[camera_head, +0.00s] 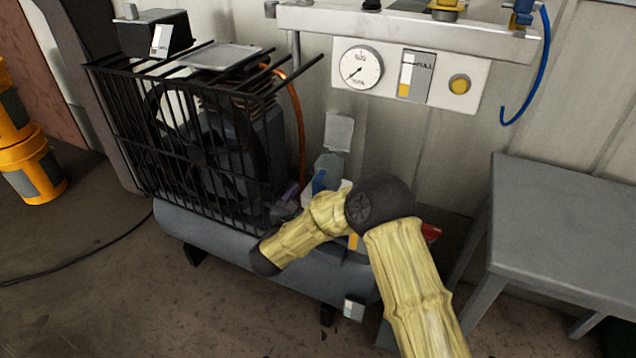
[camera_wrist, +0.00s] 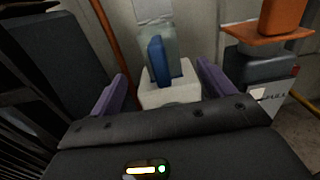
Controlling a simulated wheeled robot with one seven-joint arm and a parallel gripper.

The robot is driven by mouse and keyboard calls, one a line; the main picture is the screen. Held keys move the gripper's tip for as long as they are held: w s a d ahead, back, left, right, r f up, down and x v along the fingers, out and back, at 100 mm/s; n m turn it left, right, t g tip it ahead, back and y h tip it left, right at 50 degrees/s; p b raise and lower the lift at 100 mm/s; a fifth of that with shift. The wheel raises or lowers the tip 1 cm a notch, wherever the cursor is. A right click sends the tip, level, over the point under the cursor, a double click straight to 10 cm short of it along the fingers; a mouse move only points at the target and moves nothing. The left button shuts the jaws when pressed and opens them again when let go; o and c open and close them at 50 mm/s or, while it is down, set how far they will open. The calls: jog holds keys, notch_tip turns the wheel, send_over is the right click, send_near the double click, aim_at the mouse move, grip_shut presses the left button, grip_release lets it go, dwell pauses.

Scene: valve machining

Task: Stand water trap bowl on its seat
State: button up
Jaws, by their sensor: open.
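A translucent grey-green piece (camera_wrist: 172,45), seemingly the water trap bowl, stands roughly upright on a white block (camera_wrist: 166,93) in the wrist view. A blue part (camera_wrist: 157,62) shows in front of it. I cannot tell whether the white block is its seat. The grey-green piece also shows in the head view (camera_head: 328,164), partly hidden behind my arm. My gripper (camera_wrist: 162,73) is open, its two purple fingers apart to the left and right of the blue part in the picture. No contact shows. In the head view only a little purple of my gripper shows.
A compressor with a black wire cage (camera_head: 180,145) and grey tank (camera_head: 215,240) stands close on the left. An orange hose (camera_head: 297,120) rises behind. A gauge panel (camera_head: 415,75) hangs above. A grey table (camera_head: 570,205) stands right, its top clear. Yellow-orange buckets (camera_head: 32,170) stand far left.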

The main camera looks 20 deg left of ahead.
jog(key=shift+s+a, duration=0.15)
jog(key=shift+s, duration=1.7)
